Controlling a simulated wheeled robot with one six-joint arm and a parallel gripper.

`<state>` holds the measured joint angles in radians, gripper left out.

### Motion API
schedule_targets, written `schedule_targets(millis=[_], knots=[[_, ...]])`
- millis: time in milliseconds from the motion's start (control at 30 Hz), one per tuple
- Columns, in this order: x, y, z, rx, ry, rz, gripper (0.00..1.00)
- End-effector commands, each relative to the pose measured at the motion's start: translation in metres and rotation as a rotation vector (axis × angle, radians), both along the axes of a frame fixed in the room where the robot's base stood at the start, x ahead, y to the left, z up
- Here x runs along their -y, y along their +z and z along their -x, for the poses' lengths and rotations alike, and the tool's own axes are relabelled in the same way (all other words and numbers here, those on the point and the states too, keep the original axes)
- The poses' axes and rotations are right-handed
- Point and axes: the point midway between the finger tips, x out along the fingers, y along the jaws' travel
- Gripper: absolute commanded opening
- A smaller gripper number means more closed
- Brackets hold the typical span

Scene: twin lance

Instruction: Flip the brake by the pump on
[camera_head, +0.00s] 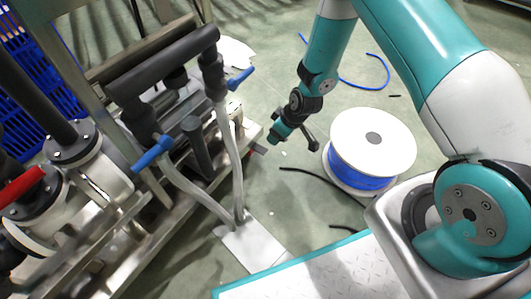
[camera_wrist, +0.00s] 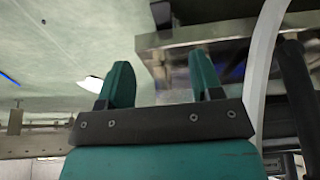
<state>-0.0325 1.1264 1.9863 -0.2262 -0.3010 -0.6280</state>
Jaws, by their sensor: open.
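I cannot tell which part is the brake. The dark pipework of the pump assembly (camera_head: 165,62) stands at the left in the head view. It carries one blue lever (camera_head: 241,77) at its upper right and another blue lever (camera_head: 153,153) lower down. A red lever (camera_head: 22,186) shows at the far left by white flanged fittings (camera_head: 100,183). My gripper (camera_head: 280,133) hangs right of the pipework, apart from it. In the wrist view my gripper (camera_wrist: 160,82) is open, its two teal fingers apart with nothing between them.
A white cable spool with blue cable (camera_head: 368,148) stands on the floor right of my gripper. Grey hoses (camera_head: 236,165) run down to a pale plate (camera_head: 252,243). Blue crates (camera_head: 28,65) stand at the far left. Loose black cable (camera_head: 315,176) lies on the floor.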

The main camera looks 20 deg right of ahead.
Motion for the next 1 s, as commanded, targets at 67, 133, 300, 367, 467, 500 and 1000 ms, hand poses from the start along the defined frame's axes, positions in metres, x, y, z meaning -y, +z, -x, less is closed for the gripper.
schedule_targets(millis=[67,133,300,367,467,500,1000], knots=[[-0.005,-0.026,-0.006,0.000,0.002,0.000,0.60],[-0.009,-0.042,-0.011,0.000,0.002,0.000,0.60],[-0.018,-0.077,-0.023,0.000,0.002,0.001,0.60],[-0.020,-0.089,-0.027,0.000,0.001,0.000,0.60],[-0.024,-0.104,-0.033,0.000,0.001,0.000,0.60],[-0.026,-0.109,-0.034,-0.001,0.001,0.000,0.60],[-0.031,-0.123,-0.041,-0.001,0.000,0.000,0.60]])
